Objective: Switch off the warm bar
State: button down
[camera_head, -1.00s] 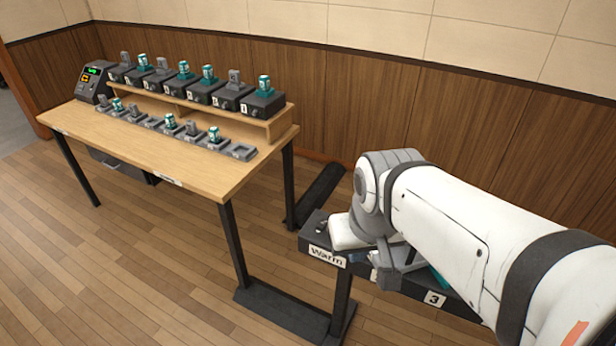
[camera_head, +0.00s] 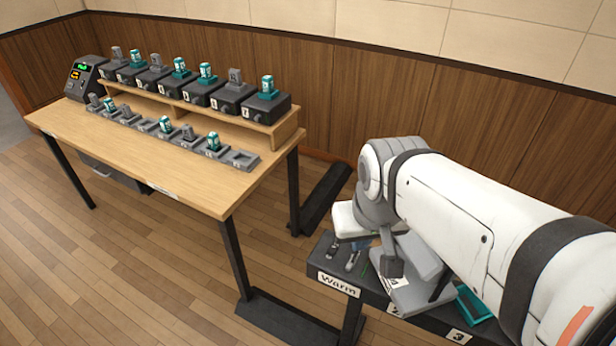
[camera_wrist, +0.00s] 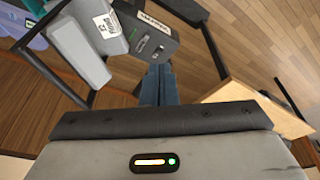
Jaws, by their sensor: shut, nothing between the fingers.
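The warm bar (camera_head: 322,262) is a dark box with a white "Warm" label (camera_head: 340,284) on its front, at lower right in the head view. Small grey controls (camera_head: 353,258) stand on its top near the label. In the wrist view the dark box (camera_wrist: 140,52) shows at upper centre, with two small controls on its face. My gripper (camera_wrist: 158,68) is shut and empty, its bluish fingers together just below the box in the picture. I cannot tell whether they touch it.
A grey sloped block (camera_head: 425,262) and a teal part (camera_head: 472,303) sit further right along the bar. A wooden table (camera_head: 130,165) at left carries rows of grey and teal units and a small display box (camera_head: 86,78). Open floor lies in front.

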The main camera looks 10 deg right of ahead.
jog(key=m+g+b, duration=0.4)
jog(key=m+b, duration=0.3)
jog(key=b, duration=0.3)
send_over(331, 251)
jog(key=w+d, duration=0.1)
jog(key=w, duration=0.1)
notch_tip(331, 251, down, 17)
jog(key=shift+y, duration=0.4)
jog(key=shift+s+d+f, duration=0.1)
jog(key=f, duration=0.4)
jog(key=s+f, duration=0.1)
jog(key=f, duration=0.4)
jog(key=a+f, duration=0.1)
jog(key=f, duration=0.3)
jog(key=shift+s+f+b, duration=0.15)
jog(key=shift+f+b, duration=0.25)
